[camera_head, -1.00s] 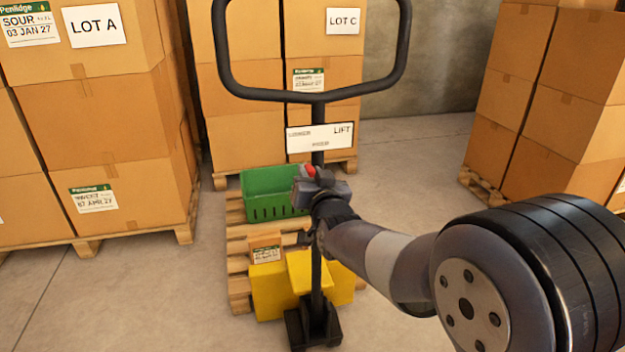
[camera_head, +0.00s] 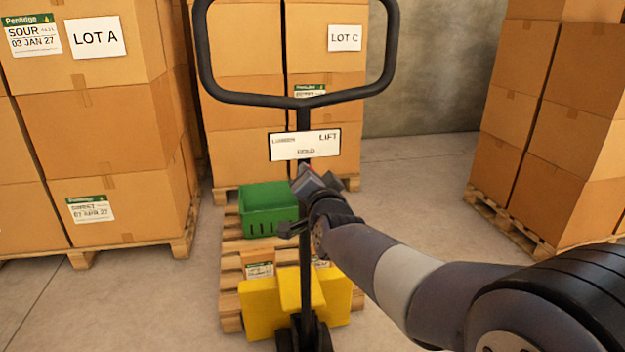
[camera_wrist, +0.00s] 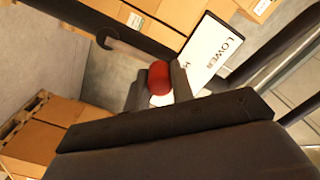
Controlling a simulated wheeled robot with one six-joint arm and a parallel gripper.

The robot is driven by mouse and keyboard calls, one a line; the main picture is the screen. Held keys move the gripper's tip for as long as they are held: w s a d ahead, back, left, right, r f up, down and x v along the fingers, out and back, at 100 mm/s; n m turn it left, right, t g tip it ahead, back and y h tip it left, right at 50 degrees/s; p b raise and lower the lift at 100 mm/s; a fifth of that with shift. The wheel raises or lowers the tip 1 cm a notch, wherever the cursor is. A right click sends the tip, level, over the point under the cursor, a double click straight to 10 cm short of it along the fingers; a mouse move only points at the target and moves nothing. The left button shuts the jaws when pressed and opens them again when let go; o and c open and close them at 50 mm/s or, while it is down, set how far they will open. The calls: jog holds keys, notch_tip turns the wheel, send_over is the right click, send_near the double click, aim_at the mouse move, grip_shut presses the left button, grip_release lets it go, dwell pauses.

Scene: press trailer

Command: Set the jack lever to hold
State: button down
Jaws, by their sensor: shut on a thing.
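The jack lever's red knob (camera_wrist: 159,78) sits between the two fingers of my gripper (camera_wrist: 158,86) in the wrist view, and the gripper is shut on it. A pale rod runs from the knob to the dark handle post. In the head view my gripper (camera_head: 310,182) is just below the white label plate (camera_head: 304,155) on the jack handle (camera_head: 304,118), roughly under the word HOLD. Only a sliver of red shows there. The plate reads LOWER at left, LIFT at right and HOLD below. The gripper hides most of the lever in the head view.
The yellow jack body (camera_head: 258,308) stands at a wooden pallet (camera_head: 231,262) carrying a green crate (camera_head: 268,209). Stacked cartons stand at left (camera_head: 100,120), behind (camera_head: 240,130) and at right (camera_head: 562,140). Bare floor (camera_head: 415,200) lies between the jack and the right stack.

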dwell(0.3)
jog(key=c, duration=1.2)
grip_release()
jog(key=shift+s, duration=0.1)
jog(key=p+v, duration=0.1)
jog(key=v, duration=0.9)
jog(key=shift+s+d+p, duration=0.15)
jog(key=shift+s+p, duration=0.15)
jog(key=shift+p, duration=0.05)
jog(key=shift+w, duration=0.1)
jog(key=b+x, duration=0.1)
jog(key=x, duration=0.9)
jog(key=shift+w+b, duration=0.3)
jog(key=shift+w, duration=0.05)
